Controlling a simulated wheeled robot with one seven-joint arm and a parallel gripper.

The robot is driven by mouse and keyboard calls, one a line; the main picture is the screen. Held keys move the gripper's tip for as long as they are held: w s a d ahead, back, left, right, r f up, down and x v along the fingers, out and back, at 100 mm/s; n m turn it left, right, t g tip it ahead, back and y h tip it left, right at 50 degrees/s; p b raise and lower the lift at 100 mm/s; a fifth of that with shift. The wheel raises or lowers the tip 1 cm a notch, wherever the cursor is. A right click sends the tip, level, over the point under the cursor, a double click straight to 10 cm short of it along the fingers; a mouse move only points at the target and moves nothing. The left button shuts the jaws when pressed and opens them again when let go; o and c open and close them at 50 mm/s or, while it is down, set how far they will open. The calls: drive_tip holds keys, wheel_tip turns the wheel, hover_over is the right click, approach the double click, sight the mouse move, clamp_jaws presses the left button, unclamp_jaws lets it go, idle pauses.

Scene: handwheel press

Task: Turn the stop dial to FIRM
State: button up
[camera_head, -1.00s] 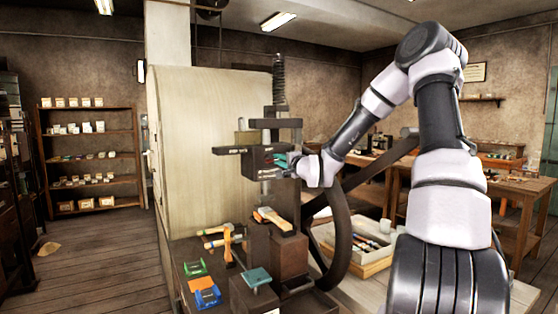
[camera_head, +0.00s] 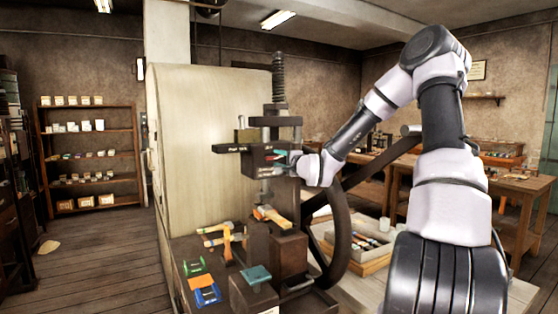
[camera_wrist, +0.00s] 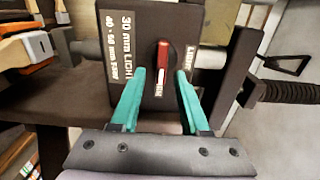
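The stop dial (camera_wrist: 162,55) is a narrow red pointer on the dark face of the press head (camera_wrist: 133,22). It stands nearly upright in the wrist view, with a small white label at its lower end whose wording I cannot read surely. A white LIGHT label (camera_wrist: 190,57) is to its right. My gripper (camera_wrist: 160,73) is open, its two teal fingers apart on either side of the dial's lower end, with a visible gap to it. In the head view my gripper (camera_head: 287,157) is at the right side of the press head (camera_head: 258,162), and the dial is hidden there.
The large handwheel (camera_head: 342,235) stands just below my forearm. Wooden-handled tools (camera_head: 222,238) and small green and blue items (camera_head: 207,296) lie on the bench left of the press. An open tray (camera_head: 362,243) is to the right.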

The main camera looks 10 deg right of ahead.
drive_tip(key=v, duration=1)
drive_tip(key=shift+s, duration=0.4)
drive_tip(key=shift+d, duration=0.1)
